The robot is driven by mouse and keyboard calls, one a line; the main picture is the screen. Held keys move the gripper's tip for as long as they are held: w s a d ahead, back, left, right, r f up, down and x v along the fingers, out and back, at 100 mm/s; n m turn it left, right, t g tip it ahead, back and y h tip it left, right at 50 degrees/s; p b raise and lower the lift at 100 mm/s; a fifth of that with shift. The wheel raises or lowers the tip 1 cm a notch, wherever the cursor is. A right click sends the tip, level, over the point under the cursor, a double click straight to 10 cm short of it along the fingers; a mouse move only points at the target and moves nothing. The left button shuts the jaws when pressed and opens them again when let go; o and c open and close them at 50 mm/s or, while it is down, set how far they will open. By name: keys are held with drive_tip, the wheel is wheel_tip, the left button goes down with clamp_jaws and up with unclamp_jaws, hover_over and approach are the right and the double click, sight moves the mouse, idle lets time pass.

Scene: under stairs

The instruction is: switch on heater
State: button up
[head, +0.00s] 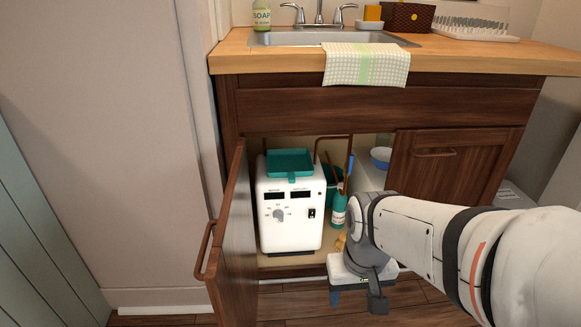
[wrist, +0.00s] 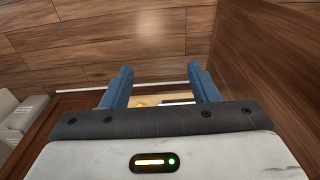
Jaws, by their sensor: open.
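The heater (head: 290,211) is a white box inside the open cabinet under the sink. Its front has a grey round knob (head: 280,215), two dark displays and a small black rocker switch (head: 311,213) at the right; I cannot read the switch's position. A teal tray (head: 289,163) sits on its top. My gripper (head: 352,292) is low in front of the cabinet, right of and below the heater, apart from it. In the wrist view its two blue fingers (wrist: 161,88) stand apart with nothing held between them. The heater cannot be made out in the wrist view.
The open left cabinet door (head: 234,245) stands beside the heater's left. A teal bottle (head: 339,208) stands to its right, with copper pipes behind. The right door (head: 455,165) appears shut. The counter (head: 230,60) overhangs above, with a towel (head: 366,65) hanging down.

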drive_tip(key=shift+w, duration=0.35)
drive_tip(key=shift+c, duration=0.7)
drive_tip(key=w+f+t, duration=0.1)
drive_tip(key=w, duration=0.5)
drive_tip(key=w+f+t+p, duration=0.1)
drive_tip(key=w+f+t, duration=0.1)
drive_tip(key=w, duration=0.5)
drive_tip(key=w+f+t, duration=0.1)
drive_tip(key=w+f, duration=0.1)
drive_tip(key=w, duration=0.4)
drive_tip(key=shift+w+t+p, duration=0.2)
drive_tip(key=shift+t+p, duration=0.2)
clamp_jaws()
drive_tip(key=w+f+t+p, duration=0.3)
drive_tip(key=w+f+t, duration=0.7)
drive_tip(key=w+f, duration=0.65)
drive_tip(key=s+f+t+p, duration=0.1)
drive_tip(key=s+f+t, duration=0.3)
drive_tip(key=f, duration=0.1)
drive_tip(key=shift+s+d+f, duration=0.15)
drive_tip(key=shift+d+f, duration=0.05)
drive_tip(key=shift+d, duration=0.05)
